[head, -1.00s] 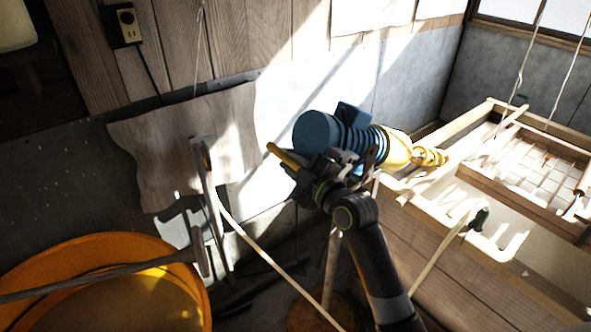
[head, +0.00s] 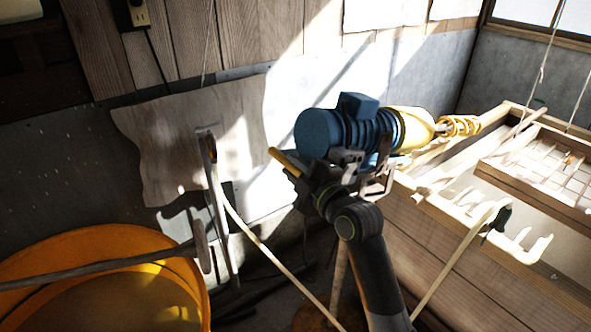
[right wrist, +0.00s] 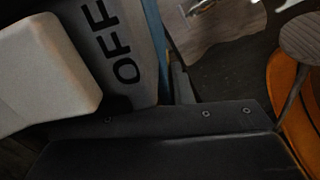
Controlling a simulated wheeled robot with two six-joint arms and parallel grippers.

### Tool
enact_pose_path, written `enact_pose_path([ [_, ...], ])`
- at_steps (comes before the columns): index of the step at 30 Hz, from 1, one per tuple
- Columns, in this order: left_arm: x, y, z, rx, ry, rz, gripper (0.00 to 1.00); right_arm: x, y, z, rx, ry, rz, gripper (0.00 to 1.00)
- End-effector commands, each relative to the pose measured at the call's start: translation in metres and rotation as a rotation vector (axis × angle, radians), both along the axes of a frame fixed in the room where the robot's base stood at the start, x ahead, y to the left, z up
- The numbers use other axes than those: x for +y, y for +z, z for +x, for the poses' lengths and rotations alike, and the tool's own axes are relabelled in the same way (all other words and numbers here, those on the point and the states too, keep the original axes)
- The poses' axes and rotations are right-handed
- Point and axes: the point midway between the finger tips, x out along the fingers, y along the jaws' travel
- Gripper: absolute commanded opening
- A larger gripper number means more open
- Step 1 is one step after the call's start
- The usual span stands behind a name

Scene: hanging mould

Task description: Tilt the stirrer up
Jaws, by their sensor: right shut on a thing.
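The stirrer (head: 350,130) has a blue ribbed motor, a yellow cone and a yellow coil (head: 460,125) at its right end. It lies roughly level, with the coil end slightly raised, on a bracket (head: 378,182) at the vat's left end. My right gripper (head: 318,178) is at the near left of the motor, shut on the stirrer's handle, whose yellow end (head: 284,161) sticks out to the left. The grip is partly hidden by my wrist. My left gripper is out of view.
The wooden vat (head: 455,250) stands at right, with a hanging framed mould (head: 535,170) over it on cords. An orange tub (head: 95,250) with a long wooden pole (head: 110,268) across it is at lower left. A wall stands behind the stirrer.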

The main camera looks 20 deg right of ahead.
Motion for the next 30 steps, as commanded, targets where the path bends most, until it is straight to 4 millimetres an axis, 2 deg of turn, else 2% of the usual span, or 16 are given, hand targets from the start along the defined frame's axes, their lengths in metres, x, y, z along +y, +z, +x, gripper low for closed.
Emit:
enact_pose_path([
  [1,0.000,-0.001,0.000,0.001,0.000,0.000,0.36,0.000,-0.010,0.000,0.023,0.000,-0.002,0.00],
  [2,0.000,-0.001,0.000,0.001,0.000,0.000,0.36,-0.001,-0.010,0.000,0.023,0.000,-0.002,0.00],
  [3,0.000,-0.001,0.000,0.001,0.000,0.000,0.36,-0.001,-0.010,0.000,0.024,0.000,-0.001,0.21],
  [8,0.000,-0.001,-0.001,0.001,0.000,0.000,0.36,-0.001,-0.009,0.000,0.022,0.000,-0.002,0.41],
  [20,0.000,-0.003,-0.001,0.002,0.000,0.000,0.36,-0.003,-0.006,-0.007,0.013,-0.001,-0.001,0.41],
  [23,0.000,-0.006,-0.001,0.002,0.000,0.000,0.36,-0.008,-0.007,-0.018,0.012,-0.001,0.000,0.41],
  [30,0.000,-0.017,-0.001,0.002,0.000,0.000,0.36,-0.023,-0.008,-0.061,0.012,-0.001,-0.002,0.41],
])
